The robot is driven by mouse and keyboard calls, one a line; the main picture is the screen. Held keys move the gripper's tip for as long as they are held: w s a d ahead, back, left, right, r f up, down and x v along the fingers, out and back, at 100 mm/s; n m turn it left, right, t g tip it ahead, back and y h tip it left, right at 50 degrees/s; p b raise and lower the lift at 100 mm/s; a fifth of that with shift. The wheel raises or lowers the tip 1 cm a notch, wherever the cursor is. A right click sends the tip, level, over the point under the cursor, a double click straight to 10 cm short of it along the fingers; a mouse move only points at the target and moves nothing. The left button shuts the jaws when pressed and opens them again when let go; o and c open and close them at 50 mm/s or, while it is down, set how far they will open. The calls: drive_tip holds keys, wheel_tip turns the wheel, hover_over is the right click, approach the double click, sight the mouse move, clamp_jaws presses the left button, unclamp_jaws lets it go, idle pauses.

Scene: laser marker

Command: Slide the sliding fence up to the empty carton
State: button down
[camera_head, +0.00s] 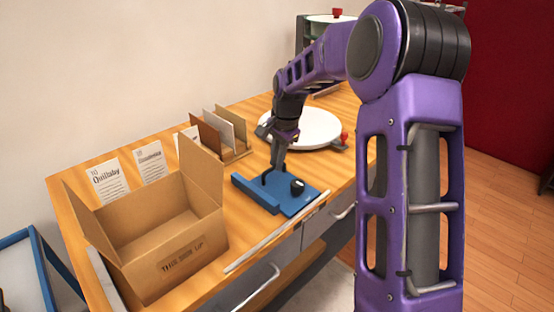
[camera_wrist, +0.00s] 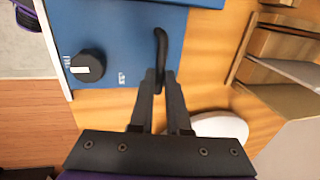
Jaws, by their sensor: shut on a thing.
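The sliding fence is a blue plate with a raised blue wall (camera_head: 255,194) on its carton side, a black knob and a black bent handle. It lies flat on the wooden table, and its plate fills the upper middle of the wrist view (camera_wrist: 120,30). My gripper (camera_head: 270,172) is shut on the black handle (camera_wrist: 161,45), with the fingertips (camera_wrist: 160,73) around its lower end. The empty carton (camera_head: 170,262) stands open-topped on the table left of the fence, flaps up. A strip of bare table shows between the carton and the fence wall.
A rack with upright cards (camera_head: 232,150) stands behind the fence. A round white turntable (camera_head: 305,128) is to the right. A metal rail (camera_head: 275,232) runs along the table's front edge. Two printed cards stand behind the carton.

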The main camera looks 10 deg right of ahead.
idle(0.6)
drive_tip(key=s+a, duration=0.2)
drive_tip(key=a, duration=0.1)
drive_tip(key=s+a, duration=0.2)
drive_tip(key=a, duration=0.2)
drive_tip(key=s+a+b, duration=0.1)
drive_tip(key=s+a, duration=0.1)
drive_tip(key=a, duration=0.1)
drive_tip(key=shift+s+a, duration=0.15)
drive_tip(key=shift+s, duration=0.05)
drive_tip(key=c, duration=0.9)
unclamp_jaws()
drive_tip(key=s+r+p, duration=0.1)
drive_tip(key=r, duration=0.4)
drive_tip(key=s+d+r+p, duration=0.1)
drive_tip(key=r, duration=0.5)
drive_tip(key=s+d+r+p, duration=0.1)
drive_tip(key=r, duration=0.5)
